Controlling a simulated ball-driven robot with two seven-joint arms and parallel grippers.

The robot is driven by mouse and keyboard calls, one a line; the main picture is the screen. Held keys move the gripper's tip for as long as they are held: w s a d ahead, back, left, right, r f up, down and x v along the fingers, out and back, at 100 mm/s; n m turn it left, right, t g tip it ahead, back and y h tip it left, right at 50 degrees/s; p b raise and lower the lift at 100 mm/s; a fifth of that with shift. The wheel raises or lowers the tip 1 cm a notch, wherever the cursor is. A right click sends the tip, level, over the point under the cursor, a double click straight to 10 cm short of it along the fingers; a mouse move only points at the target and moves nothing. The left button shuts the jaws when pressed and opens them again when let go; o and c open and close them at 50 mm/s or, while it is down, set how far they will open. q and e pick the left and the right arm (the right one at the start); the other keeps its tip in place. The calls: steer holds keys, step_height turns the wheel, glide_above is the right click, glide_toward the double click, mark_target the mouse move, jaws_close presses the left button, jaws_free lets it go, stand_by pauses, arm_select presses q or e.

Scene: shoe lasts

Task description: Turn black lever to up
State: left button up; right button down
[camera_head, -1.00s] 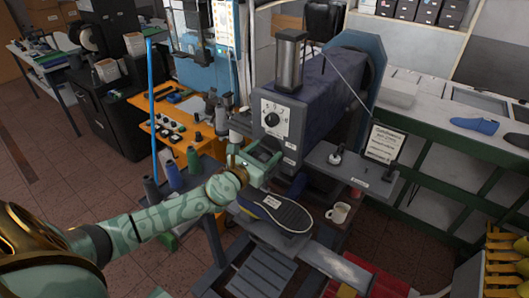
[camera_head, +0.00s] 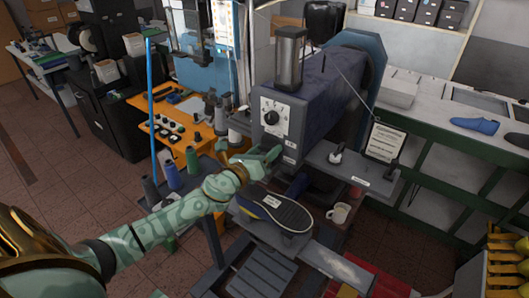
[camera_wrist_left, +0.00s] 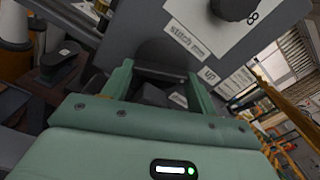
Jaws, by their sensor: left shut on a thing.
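My left gripper (camera_head: 264,160) is at the front face of the grey machine (camera_head: 285,95), below its dial. In the left wrist view, the fingers (camera_wrist_left: 160,88) stand on either side of a dark rounded part, which looks like the black lever (camera_wrist_left: 163,52). The gripper is shut on it. The lever's exact outline and tilt are hard to make out between the fingers. A label reading "up" (camera_wrist_left: 208,75) sits to the right of the fingers in that view. In the head view my gripper hides the lever. My right gripper is not in view.
A black dial knob (camera_head: 271,117) is just above my gripper. Thread spools (camera_head: 170,172) stand left of my forearm. A side shelf (camera_head: 350,170) juts out right of the machine.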

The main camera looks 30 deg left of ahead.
arm_select(q)
steer(key=shift+r+n, duration=0.1)
steer(key=shift+n, duration=0.9)
steer(key=o, duration=1)
steer(key=shift+s, duration=0.1)
